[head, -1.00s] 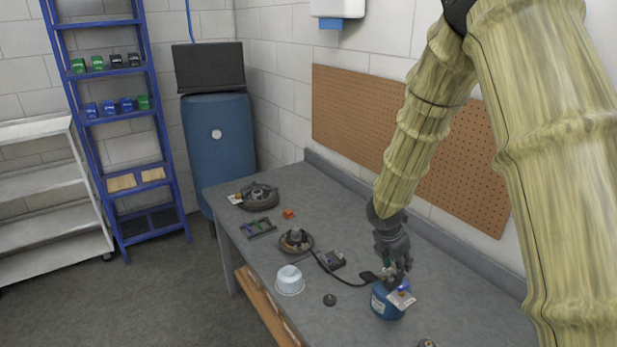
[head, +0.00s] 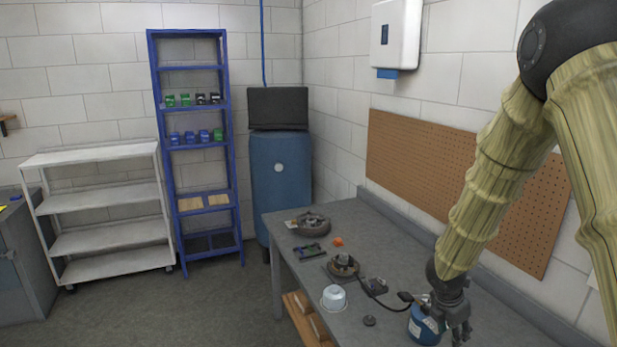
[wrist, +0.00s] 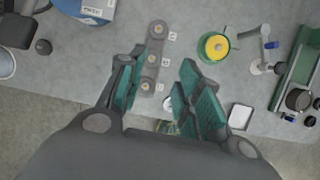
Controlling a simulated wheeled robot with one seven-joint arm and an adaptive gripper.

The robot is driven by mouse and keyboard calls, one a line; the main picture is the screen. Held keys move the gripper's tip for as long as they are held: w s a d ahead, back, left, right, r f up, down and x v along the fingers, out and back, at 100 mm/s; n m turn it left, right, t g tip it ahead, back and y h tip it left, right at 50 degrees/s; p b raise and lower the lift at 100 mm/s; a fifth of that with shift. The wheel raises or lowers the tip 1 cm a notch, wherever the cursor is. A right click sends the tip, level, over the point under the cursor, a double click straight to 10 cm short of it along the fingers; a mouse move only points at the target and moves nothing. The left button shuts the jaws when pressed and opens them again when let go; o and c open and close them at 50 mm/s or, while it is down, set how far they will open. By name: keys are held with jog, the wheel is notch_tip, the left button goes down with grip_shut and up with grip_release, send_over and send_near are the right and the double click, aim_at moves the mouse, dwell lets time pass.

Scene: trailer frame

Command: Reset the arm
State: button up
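My gripper (head: 460,322) hangs low over the grey workbench (head: 300,235), just right of a blue canister (head: 424,328) in the head view. In the wrist view my gripper (wrist: 168,78) shows its two teal-padded fingers spread apart, with nothing held between them. My arm comes down from the upper right and is bent at the elbow. The fingertips are only partly clear in the head view.
A yellow-topped green round item (wrist: 214,46) and a green-framed device (wrist: 299,70) lie right in the wrist view. A pegboard (head: 450,180) hangs behind.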

jog(key=s+a+f+m+g+y, duration=0.1)
jog(key=s+a+f+m+y, duration=0.1)
jog(key=s+a+f+m, duration=0.55)
jog(key=s+a+f+m+g+y, duration=0.1)
jog(key=s+a+f+m+y, duration=0.25)
jog(key=s+f, duration=0.75)
jog(key=s+a+f+m+h, duration=0.1)
jog(key=s+f+m, duration=0.45)
jog(key=s, duration=0.35)
jog(key=s+a+f+m+h, duration=0.1)
jog(key=s+a+f+m, duration=0.1)
jog(key=s+f+m, duration=0.55)
notch_tip(320, 180, down, 12)
jog(key=s+n+b, duration=0.1)
jog(key=b, duration=1.3)
jog(key=shift+s+d+r, duration=0.15)
jog(key=shift+s, duration=0.2)
